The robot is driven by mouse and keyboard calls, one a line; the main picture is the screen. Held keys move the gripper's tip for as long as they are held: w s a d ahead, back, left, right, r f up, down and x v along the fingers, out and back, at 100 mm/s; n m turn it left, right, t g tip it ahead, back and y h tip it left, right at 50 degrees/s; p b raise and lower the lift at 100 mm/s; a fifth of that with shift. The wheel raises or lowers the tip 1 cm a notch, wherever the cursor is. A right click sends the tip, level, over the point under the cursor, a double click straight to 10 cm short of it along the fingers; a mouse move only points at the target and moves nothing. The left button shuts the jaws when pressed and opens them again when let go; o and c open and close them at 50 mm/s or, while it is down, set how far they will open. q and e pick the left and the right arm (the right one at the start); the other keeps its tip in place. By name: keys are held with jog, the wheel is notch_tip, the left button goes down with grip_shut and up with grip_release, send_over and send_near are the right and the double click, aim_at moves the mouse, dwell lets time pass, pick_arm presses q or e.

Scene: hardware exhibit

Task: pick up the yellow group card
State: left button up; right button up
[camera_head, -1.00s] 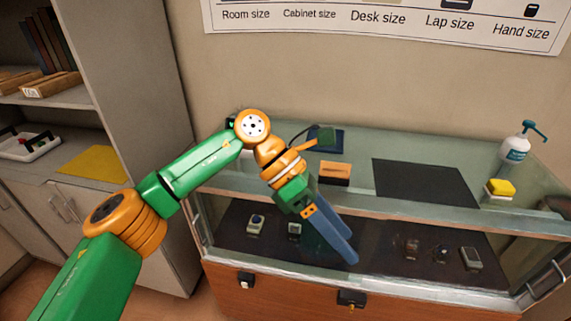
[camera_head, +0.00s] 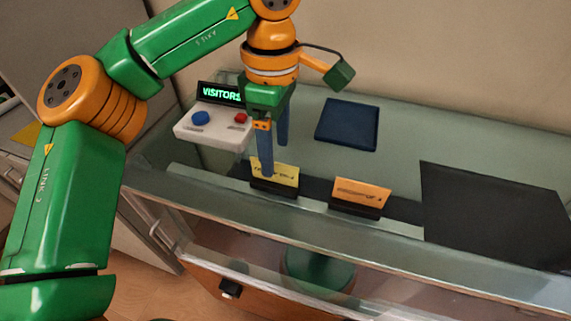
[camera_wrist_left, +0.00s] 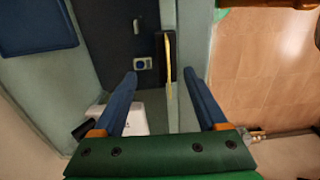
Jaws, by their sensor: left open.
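The yellow group card (camera_head: 284,174) stands in a black holder on the glass counter top, with part of it hidden behind one finger of my left gripper (camera_head: 275,161). The gripper is open and points down over the card. In the left wrist view the card (camera_wrist_left: 168,62) shows edge-on as a thin yellow strip in its black holder. It lines up between the two blue fingertips (camera_wrist_left: 161,77), closer to the right one. The fingers do not close on it. My right gripper does not show.
An orange card (camera_head: 362,191) stands in its own black holder to the right. A white visitors box (camera_head: 212,131) with blue and red buttons is on the left. A blue tray (camera_head: 348,125) lies behind, and a dark mat (camera_head: 490,212) lies at right.

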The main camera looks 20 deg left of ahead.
aim_at(275, 180)
pick_arm(q)
jog(key=s+f+p, duration=0.1)
jog(key=f+p, duration=0.1)
jog(key=f, duration=0.1)
jog(key=shift+s+f, duration=0.15)
jog(key=shift+s, duration=0.25)
notch_tip(275, 180, down, 2)
jog(key=shift+f, duration=0.2)
jog(key=shift+w+f, duration=0.2)
jog(key=shift+w, duration=0.25)
jog(key=shift+s+r, duration=0.1)
jog(key=shift+s, duration=0.15)
grip_shut()
jog(key=shift+w, duration=0.1)
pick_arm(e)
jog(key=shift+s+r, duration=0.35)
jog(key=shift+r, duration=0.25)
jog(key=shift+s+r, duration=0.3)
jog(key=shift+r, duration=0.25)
